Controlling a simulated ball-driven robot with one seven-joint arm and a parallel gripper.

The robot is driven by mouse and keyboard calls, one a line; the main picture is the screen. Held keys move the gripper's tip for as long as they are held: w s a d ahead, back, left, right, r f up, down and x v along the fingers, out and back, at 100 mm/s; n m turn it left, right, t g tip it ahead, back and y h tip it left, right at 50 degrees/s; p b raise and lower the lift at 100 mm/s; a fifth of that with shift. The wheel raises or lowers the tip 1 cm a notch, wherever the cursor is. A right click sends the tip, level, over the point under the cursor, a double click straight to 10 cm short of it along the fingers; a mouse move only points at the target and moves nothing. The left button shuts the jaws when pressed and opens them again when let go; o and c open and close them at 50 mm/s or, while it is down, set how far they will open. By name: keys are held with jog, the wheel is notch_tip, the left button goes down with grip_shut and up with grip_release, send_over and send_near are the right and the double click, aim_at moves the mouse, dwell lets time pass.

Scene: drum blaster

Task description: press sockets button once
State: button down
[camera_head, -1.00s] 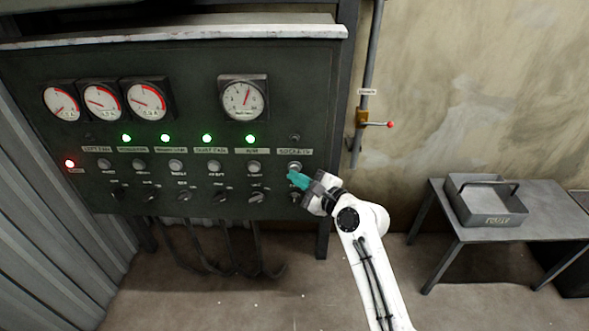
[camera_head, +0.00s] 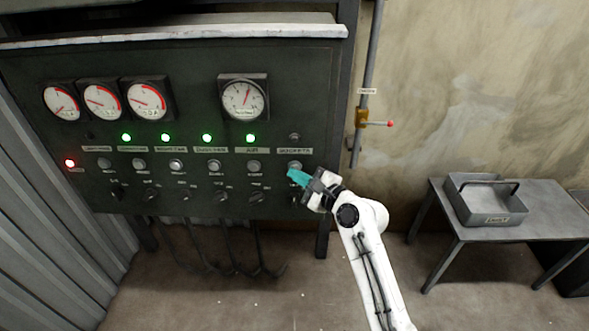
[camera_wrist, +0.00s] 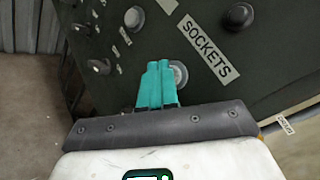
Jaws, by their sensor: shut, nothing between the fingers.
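The sockets button (camera_head: 294,166) is a round grey button under the SOCKETS label (camera_head: 295,151), at the right end of the panel's button row. In the wrist view the button (camera_wrist: 181,74) shows as a pale disc partly hidden behind my fingers, beside the large SOCKETS label (camera_wrist: 208,46). The lamp (camera_head: 295,137) above the label is dark. My gripper (camera_head: 291,173) is shut and empty, its teal fingertips (camera_wrist: 159,66) at the button's lower left edge in the head view. I cannot tell whether they touch it.
A wall lever (camera_head: 377,123) is right of the panel. A table (camera_head: 545,215) with a grey tray (camera_head: 495,219) stands further right.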

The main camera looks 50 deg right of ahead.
jog(key=shift+w+d, duration=0.1)
jog(key=shift+d, duration=0.05)
dwell(0.5)
jog(key=shift+s+a+p, duration=0.55)
jog(key=shift+a+p, duration=0.05)
jog(key=shift+a, duration=0.1)
jog(key=shift+s+a, duration=0.1)
jog(key=s+a+p, duration=0.1)
jog(key=a, duration=0.1)
jog(key=s+a+p, duration=0.1)
jog(key=s, duration=0.1)
jog(key=shift+a+p, duration=0.3)
jog(key=shift+a, duration=0.1)
dwell(0.7)
